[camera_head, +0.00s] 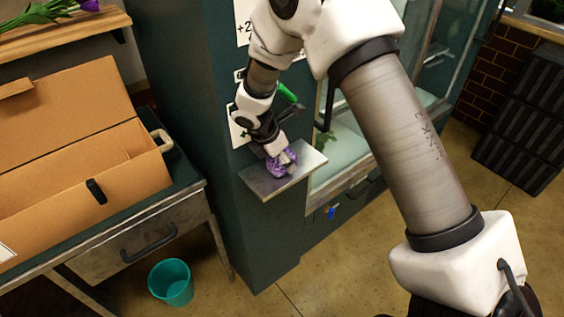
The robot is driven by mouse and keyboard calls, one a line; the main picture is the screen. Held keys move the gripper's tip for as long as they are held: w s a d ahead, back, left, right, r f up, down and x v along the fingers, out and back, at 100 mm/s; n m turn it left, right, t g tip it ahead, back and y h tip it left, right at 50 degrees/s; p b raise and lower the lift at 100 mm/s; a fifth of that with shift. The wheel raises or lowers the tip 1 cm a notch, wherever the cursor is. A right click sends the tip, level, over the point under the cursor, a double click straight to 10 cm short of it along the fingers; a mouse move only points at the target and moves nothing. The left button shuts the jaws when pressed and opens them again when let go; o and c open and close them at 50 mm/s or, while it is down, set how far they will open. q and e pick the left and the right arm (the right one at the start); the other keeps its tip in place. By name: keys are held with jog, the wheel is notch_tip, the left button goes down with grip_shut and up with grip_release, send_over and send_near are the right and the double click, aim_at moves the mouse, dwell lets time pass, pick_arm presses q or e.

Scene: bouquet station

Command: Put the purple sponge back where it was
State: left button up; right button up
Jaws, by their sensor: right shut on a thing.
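The purple sponge (274,169) is at the small metal shelf (260,187) fixed to the dark green cabinet. My right gripper (282,160) is shut on the sponge and covers part of it. The sponge appears over the shelf's left-middle part; whether it touches the shelf surface is hard to tell. My left gripper is not in view.
A green-handled item (288,92) is on the cabinet above the shelf. An open cardboard box (75,210) stands on the bench at left, with a teal bucket (171,283) on the floor below. Dark crates (520,135) stand at right. The shelf's right part is bare.

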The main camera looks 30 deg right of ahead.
jog(key=shift+s+d+f, duration=0.1)
jog(key=shift+f, duration=0.05)
jog(key=o, duration=1.1)
jog(key=shift+r, duration=0.55)
jog(key=v, duration=1.1)
jog(key=shift+a+r, duration=0.1)
jog(key=shift+a, duration=0.1)
